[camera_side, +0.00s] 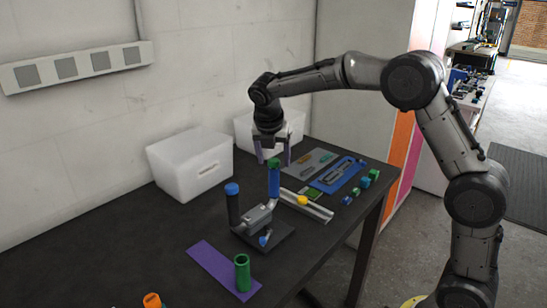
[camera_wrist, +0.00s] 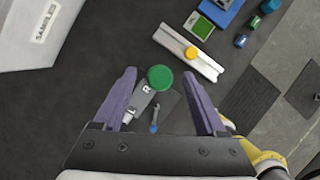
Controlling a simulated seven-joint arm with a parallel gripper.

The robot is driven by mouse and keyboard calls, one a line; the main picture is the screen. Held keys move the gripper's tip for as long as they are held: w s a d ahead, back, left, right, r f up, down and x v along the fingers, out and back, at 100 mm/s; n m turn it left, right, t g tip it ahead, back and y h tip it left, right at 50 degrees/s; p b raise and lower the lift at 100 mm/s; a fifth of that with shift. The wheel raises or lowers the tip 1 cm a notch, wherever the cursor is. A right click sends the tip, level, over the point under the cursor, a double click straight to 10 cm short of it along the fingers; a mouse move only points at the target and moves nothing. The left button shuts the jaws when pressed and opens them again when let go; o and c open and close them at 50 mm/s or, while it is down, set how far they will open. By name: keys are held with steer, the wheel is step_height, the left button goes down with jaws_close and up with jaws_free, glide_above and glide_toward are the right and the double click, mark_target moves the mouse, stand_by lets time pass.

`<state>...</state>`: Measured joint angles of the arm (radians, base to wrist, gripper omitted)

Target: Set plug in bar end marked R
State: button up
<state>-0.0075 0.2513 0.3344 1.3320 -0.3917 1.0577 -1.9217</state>
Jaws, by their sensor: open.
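A stand (camera_side: 265,234) holds two upright bar ends. The right one has a blue grip (camera_side: 274,182) with a green plug (camera_side: 274,162) at its top; the left one has a black grip (camera_side: 233,208) with a blue plug (camera_side: 232,188). In the wrist view the green plug (camera_wrist: 159,78) is a round disc beside the R mark (camera_wrist: 147,89); an L mark (camera_wrist: 130,114) lies lower left. My gripper (camera_side: 272,160) points down, open, with its purple fingers on either side of the green plug, apart from it. I cannot tell how deep the plug sits.
A white bin (camera_side: 190,165) stands behind. A green cylinder (camera_side: 242,272) stands on a purple mat (camera_side: 215,262) in front.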

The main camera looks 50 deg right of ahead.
steer(key=shift+r, duration=0.1)
steer(key=v, duration=1.4)
steer(key=s+d+r+t, duration=0.1)
steer(key=s+d+r, duration=0.1)
steer(key=s+r, duration=0.45)
steer(key=s+f+m+t+y, duration=0.15)
steer(key=s+m, duration=0.35)
steer(key=s, duration=0.6)
steer(key=s+a+f+m+y, duration=0.2)
steer(key=s+a+f+m, duration=0.2)
steer(key=s+f+m, duration=0.9)
step_height(320, 180, down, 2)
steer(key=m+t, duration=0.1)
steer(key=m, duration=0.5)
steer(key=shift+a, duration=0.25)
